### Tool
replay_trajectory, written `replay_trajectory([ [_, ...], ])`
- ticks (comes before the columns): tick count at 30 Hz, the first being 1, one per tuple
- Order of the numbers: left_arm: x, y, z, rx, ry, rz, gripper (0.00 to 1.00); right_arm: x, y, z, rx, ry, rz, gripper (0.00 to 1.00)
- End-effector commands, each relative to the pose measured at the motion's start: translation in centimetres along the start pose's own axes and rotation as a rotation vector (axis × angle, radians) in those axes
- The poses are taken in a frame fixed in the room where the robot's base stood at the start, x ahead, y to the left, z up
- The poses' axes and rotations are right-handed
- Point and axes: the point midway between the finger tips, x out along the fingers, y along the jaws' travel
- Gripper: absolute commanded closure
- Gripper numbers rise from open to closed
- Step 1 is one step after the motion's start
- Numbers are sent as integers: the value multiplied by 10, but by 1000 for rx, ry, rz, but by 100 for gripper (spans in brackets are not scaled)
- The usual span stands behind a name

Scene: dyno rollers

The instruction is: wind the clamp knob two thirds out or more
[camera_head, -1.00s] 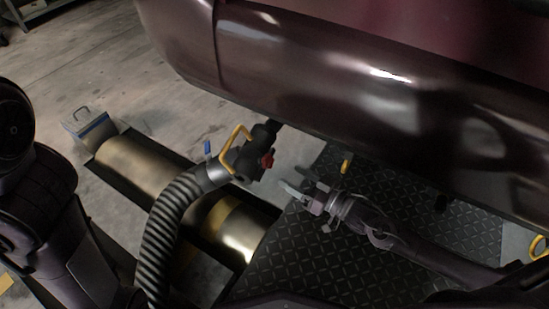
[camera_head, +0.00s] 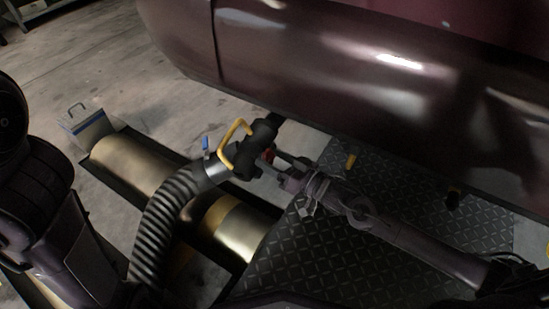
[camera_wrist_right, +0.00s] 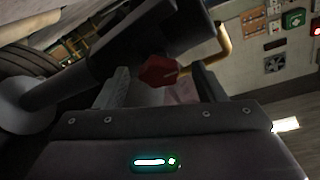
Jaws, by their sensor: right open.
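The red clamp knob (camera_wrist_right: 158,71) sits on the side of a black nozzle (camera_head: 253,146) with a yellow handle (camera_head: 233,139). In the head view the knob (camera_head: 268,155) is partly covered by my right gripper's fingers. My right gripper (camera_head: 276,164) is open, its fingers pointing at the knob. In the right wrist view the knob lies ahead of and between the two fingers (camera_wrist_right: 160,92); I cannot tell whether either touches it. My left gripper is not in view.
A ribbed grey hose (camera_head: 166,222) runs from the nozzle towards the front. Brass rollers (camera_head: 135,166) lie in the floor pit beside a black tread plate (camera_head: 330,262). The dark car body (camera_head: 330,85) hangs close above the nozzle and my right arm.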

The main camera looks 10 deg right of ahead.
Motion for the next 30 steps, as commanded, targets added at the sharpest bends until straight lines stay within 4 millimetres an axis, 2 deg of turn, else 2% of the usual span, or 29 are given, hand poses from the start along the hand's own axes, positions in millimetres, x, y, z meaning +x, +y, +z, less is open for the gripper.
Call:
replay_trajectory([
  [1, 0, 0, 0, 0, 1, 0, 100, 0, 0, 0, 0, 0, 0, 40],
  [11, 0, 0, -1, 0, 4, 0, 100, 0, 0, 0, 0, 0, -1, 82],
  [20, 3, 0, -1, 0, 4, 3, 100, 0, -1, -1, -41, 1, -21, 82],
  [30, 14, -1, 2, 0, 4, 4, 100, 0, 1, -2, -243, 2, -115, 82],
])
